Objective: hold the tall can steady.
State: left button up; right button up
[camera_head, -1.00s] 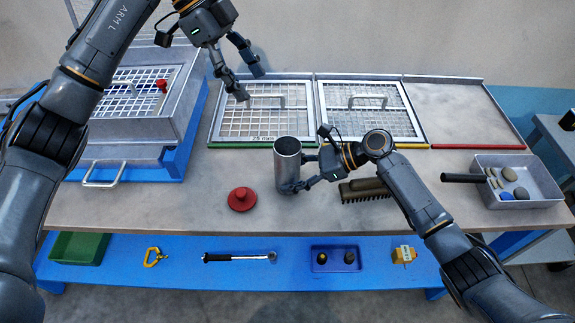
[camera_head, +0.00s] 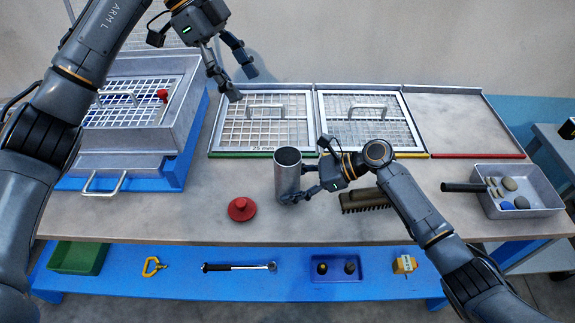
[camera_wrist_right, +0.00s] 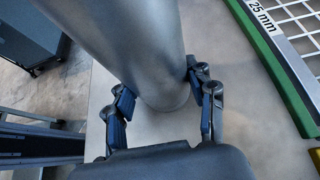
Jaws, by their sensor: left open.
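The tall can (camera_head: 288,178), a plain grey metal cylinder open at the top, stands upright on the table near the middle. My right gripper (camera_head: 300,184) comes in from the right, low on the can, and is shut on it. In the right wrist view the can (camera_wrist_right: 140,50) fills the upper middle, and the fingers of my right gripper (camera_wrist_right: 160,103) press on both sides near its base. My left gripper (camera_head: 241,83) is open and empty, high above the table at the upper left, over the back of the sieve row.
A red knobbed lid (camera_head: 241,209) lies left of the can. A brush (camera_head: 366,199) lies to its right, close to my right arm. Sieve frames (camera_head: 265,125) lie behind. A grey tray (camera_head: 540,205) of stones is at the right, a sieve box (camera_head: 150,140) at the left.

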jog(key=o, duration=0.5)
jog(key=v, duration=1.2)
jog(key=shift+f, duration=0.1)
